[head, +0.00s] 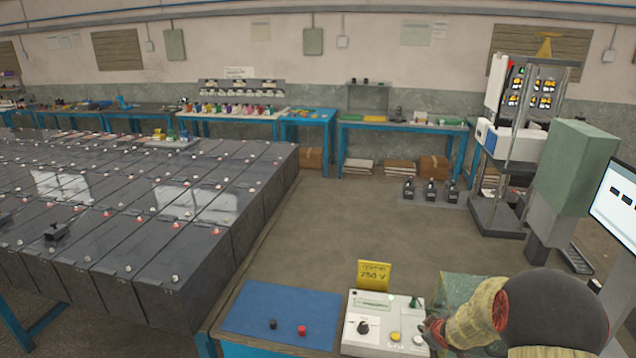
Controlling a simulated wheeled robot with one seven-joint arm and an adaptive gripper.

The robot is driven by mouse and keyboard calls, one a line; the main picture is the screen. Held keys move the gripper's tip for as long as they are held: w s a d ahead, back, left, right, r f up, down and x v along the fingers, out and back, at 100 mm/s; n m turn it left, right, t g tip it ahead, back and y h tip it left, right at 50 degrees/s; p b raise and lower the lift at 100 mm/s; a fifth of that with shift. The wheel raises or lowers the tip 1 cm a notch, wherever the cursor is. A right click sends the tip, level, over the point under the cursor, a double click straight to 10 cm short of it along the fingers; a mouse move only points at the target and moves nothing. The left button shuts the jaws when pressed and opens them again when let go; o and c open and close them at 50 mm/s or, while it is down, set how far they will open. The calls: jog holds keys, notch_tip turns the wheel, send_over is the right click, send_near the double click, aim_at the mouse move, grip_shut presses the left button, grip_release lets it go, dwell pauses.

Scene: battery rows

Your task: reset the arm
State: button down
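My arm (548,312) reaches in at the bottom right, with a large dark rounded part and a worn yellowish sleeve. My gripper (430,330) is at its left end, small and partly hidden by the arm. It is beside the right edge of a white instrument box (374,338) with a dark knob, a yellow button and several small controls. I cannot tell whether the gripper touches the box, or whether its fingers are open or shut. No held object is visible.
Rows of dark batteries (165,262) fill the left. A blue mat (283,314) carries a black cap (273,324) and a red cap (301,331). A yellow 250 V sign (374,275) stands behind the box. A grey-green cabinet (577,165) and screen (616,200) stand right.

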jog(key=s+d+f+m+g, duration=0.1)
jog(key=s+f+m+g, duration=0.15)
jog(key=s, duration=0.45)
jog(key=s+a+r+m+g+h, duration=0.1)
jog(key=s+a+r+m+g, duration=0.15)
jog(key=s+r, duration=0.6)
jog(key=s+a+r+m+t+y, duration=0.1)
jog(key=s+a+r, duration=0.8)
jog(key=r, duration=0.3)
jog(key=s+a+r+m+t+y, duration=0.1)
jog(key=s+a+r, duration=0.8)
jog(key=s+r, duration=0.2)
jog(key=shift+a+r+t, duration=0.15)
jog(key=shift+r+t, duration=0.15)
jog(key=shift+r, duration=0.3)
jog(key=c, duration=2.5)
grip_release()
jog(key=shift+s, duration=0.1)
jog(key=shift+c, duration=0.2)
